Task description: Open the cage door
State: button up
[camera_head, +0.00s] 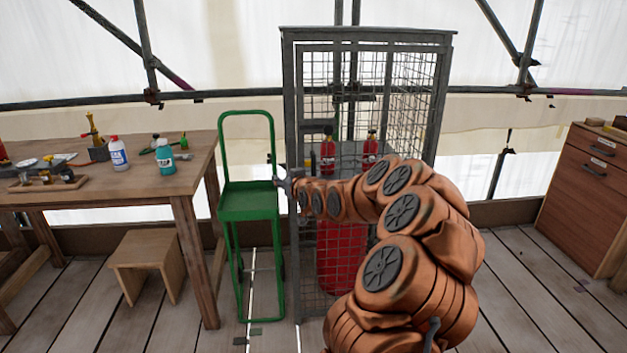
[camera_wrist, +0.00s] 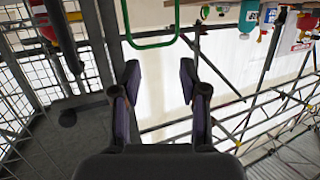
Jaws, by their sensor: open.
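The wire-mesh cage (camera_head: 366,36) stands upright in the middle of the head view, with a grey frame. Its mesh door (camera_head: 318,85) faces me; whether it is fully shut is unclear, since my copper arm hides much of the front. My gripper (camera_head: 284,184) is at the cage's front left edge, about halfway up. In the wrist view my gripper (camera_wrist: 160,68) is open, with nothing between its fingers. A grey cage post (camera_wrist: 101,50) runs just left of the fingers, and mesh (camera_wrist: 18,70) shows beyond it.
A green hand cart (camera_head: 247,203) stands close against the cage's left side. A wooden workbench (camera_head: 186,172) with bottles and tools is further left, a stool (camera_head: 150,251) before it. Red cylinders (camera_head: 328,158) are inside the cage. A wooden cabinet (camera_head: 586,190) stands right; floor before it is clear.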

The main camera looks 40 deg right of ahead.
aim_at(315, 169)
jog(key=s+d+f+m+t+h+b, duration=0.1)
jog(key=s+d+h, duration=0.1)
jog(key=d, duration=0.4)
jog(key=s+d+f+m+h+b, duration=0.1)
jog(key=d+f+h, duration=0.1)
jog(key=d, duration=0.4)
jog(key=shift+a+r+p+x, duration=0.15)
jog(key=shift+p+x, duration=0.1)
jog(key=shift+x, duration=1.55)
jog(key=shift+a+r+p+x, duration=0.1)
jog(key=shift+p+x, duration=0.15)
jog(key=shift+x, duration=1.55)
jog(key=shift+w, duration=0.1)
grip_shut()
